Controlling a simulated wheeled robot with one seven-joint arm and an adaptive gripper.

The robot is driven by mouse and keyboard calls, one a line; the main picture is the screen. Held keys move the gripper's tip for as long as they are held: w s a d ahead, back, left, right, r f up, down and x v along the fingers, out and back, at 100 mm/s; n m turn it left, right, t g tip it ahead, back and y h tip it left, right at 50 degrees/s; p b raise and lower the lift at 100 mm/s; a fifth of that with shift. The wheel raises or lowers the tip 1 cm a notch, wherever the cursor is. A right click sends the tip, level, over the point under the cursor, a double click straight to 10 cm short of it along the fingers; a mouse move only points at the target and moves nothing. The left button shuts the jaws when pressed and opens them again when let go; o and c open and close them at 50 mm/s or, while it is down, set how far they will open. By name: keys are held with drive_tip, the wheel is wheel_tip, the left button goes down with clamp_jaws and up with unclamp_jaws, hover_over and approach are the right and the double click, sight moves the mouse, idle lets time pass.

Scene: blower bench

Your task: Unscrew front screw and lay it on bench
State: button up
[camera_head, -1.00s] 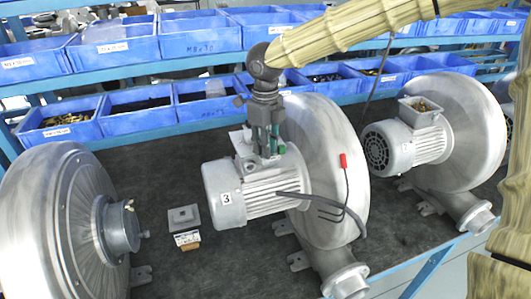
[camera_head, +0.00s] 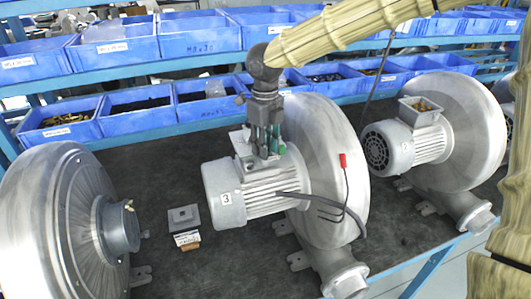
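My gripper (camera_head: 268,150) points down over the open terminal box (camera_head: 240,142) on top of the motor (camera_head: 250,192) marked 3, in the middle of the bench (camera_head: 195,268). Its green-tipped fingers are at the box's height. The front screw is too small to make out, or hidden behind the fingers. I cannot tell whether the fingers are open or shut, or whether they touch anything. A grey square cover (camera_head: 184,218) lies on the bench left of the motor.
A small labelled box (camera_head: 187,239) lies in front of the cover. Other blowers stand left (camera_head: 55,215) and right (camera_head: 450,125). Blue bins (camera_head: 200,45) fill the shelves behind. Bench left of the motor has free room.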

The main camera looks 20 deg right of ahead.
drive_tip(key=m, duration=0.6)
drive_tip(key=shift+m, duration=0.3)
drive_tip(key=m, duration=1)
drive_tip(key=shift+m, duration=0.4)
drive_tip(key=m, duration=0.6)
drive_tip(key=shift+c, duration=0.2)
